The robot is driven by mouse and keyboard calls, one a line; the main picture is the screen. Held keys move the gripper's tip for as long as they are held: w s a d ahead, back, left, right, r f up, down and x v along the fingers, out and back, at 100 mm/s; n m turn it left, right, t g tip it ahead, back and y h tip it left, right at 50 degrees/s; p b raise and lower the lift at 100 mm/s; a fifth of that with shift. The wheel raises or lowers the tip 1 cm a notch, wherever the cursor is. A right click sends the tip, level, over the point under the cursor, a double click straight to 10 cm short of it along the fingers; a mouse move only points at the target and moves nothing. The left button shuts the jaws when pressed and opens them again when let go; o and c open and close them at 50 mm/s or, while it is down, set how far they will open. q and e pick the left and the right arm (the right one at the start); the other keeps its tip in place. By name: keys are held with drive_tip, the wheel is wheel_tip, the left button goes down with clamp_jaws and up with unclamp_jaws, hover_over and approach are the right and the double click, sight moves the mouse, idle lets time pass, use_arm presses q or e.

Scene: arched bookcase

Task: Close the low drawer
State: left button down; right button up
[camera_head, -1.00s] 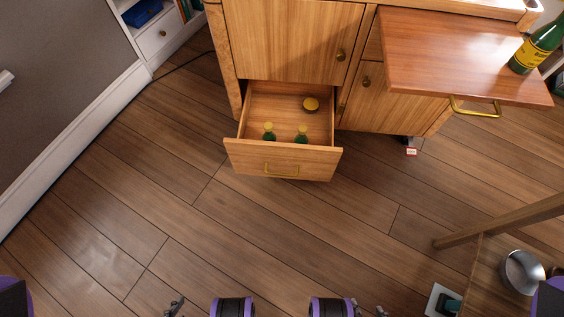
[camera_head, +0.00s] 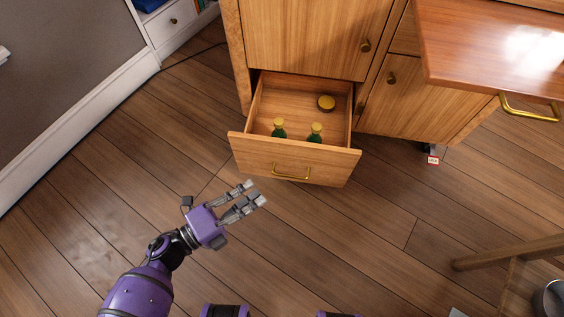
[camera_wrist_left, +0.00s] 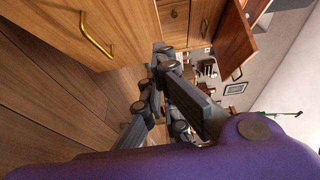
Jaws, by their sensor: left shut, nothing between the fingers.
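The low drawer (camera_head: 250,157) is a wooden drawer with a brass handle (camera_head: 291,176), pulled out of the cabinet near the floor. My left gripper (camera_head: 258,192) is shut and empty, in front of and slightly left of the handle, apart from the drawer front as far as I can tell. In the left wrist view the brass handle (camera_wrist_left: 96,36) shows at the upper left, beside the gripper fingers (camera_wrist_left: 180,98). My right gripper is not in view.
A wooden leaf (camera_head: 470,50) with a brass handle (camera_head: 530,112) juts out above at the right. Closed cabinet doors (camera_head: 310,35) stand above and beside the drawer. A wooden leg (camera_head: 500,252) and a metal pot (camera_head: 551,298) are at the lower right. Floor before the drawer is clear.

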use_arm(q)
drive_tip(key=w+a+b+x, duration=0.1)
drive_tip(key=b+x, duration=0.1)
drive_tip(key=x, duration=1.1)
drive_tip(key=shift+w+a+m+b, duration=0.2)
drive_tip(key=shift+w+m+b, duration=0.1)
drive_tip(key=shift+w+b, duration=0.15)
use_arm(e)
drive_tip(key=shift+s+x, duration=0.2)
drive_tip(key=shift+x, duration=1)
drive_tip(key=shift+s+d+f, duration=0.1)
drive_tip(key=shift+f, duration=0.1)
